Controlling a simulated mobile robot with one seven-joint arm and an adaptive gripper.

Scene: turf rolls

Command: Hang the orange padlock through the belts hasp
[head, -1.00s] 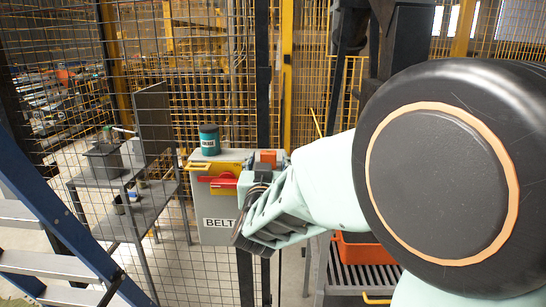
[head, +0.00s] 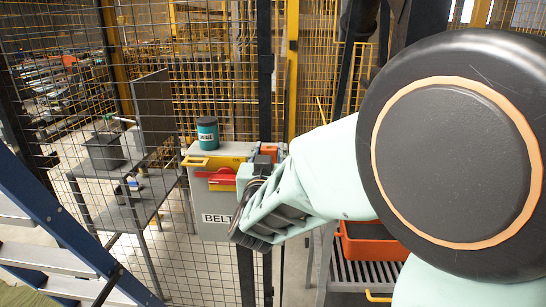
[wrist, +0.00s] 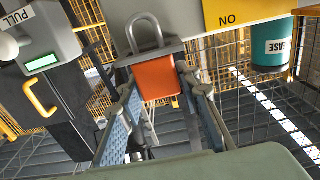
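The orange padlock (wrist: 157,78) hangs between the fingertips of my gripper (wrist: 162,88), which are closed against its sides. Its grey shackle (wrist: 146,32) points away from the fingers, toward the grey box. In the head view the padlock (head: 268,151) shows at the upper right edge of the grey BELTS box (head: 212,203), with my gripper (head: 262,166) just below it. The box carries a yellow hasp plate (head: 205,162) and a red handle (head: 218,179) on its front, left of the padlock. The shackle is apart from the hasp. The hasp's hole cannot be made out.
A teal grease can (head: 207,133) stands on the box top; it also shows in the wrist view (wrist: 272,48). Mesh fencing surrounds the box. A blue ladder (head: 60,225) is at left, a grey shelf (head: 130,205) behind the mesh, an orange bin (head: 370,243) at lower right.

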